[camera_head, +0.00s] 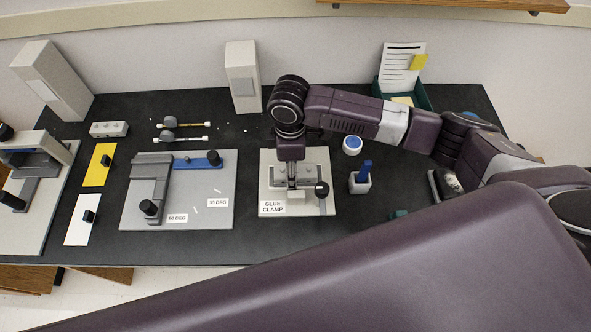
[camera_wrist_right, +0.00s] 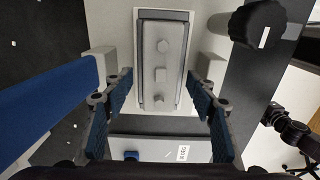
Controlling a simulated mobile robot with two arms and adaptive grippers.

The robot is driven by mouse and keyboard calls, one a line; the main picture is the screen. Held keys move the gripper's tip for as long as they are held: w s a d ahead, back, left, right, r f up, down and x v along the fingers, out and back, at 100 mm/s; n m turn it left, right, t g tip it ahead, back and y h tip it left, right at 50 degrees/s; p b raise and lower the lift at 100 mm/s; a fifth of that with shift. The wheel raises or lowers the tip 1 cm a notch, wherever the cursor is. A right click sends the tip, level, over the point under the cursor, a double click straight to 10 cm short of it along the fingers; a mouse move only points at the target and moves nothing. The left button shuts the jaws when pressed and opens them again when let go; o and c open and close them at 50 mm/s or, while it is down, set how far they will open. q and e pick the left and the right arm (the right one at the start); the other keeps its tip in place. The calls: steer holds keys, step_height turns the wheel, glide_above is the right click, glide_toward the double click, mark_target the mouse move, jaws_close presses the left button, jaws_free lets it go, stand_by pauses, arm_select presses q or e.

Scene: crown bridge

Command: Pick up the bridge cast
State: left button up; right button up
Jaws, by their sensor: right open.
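A grey bar with three small pale blocks on top, which looks like the bridge cast (camera_wrist_right: 162,88), lies lengthwise in the glue clamp (camera_head: 326,160). The clamp's black knob (camera_wrist_right: 258,22) is at upper right in the right wrist view. My right gripper (camera_wrist_right: 160,112) is open and empty above the clamp, its blue-padded fingers on either side of the bar's near end in that view. In the head view the right gripper (camera_head: 292,184) hangs over the clamp and hides much of it. My left gripper is not in view.
Left of the clamp is a grey angle plate (camera_head: 210,215). A small grey block (camera_head: 108,129) with dots lies farther left. A blue-handled item (camera_head: 362,180) and a round white pot (camera_head: 352,146) stand to the right. A blue bar (camera_wrist_right: 45,100) crosses the wrist view's left.

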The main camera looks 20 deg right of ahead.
jaws_close()
stand_by(0.4)
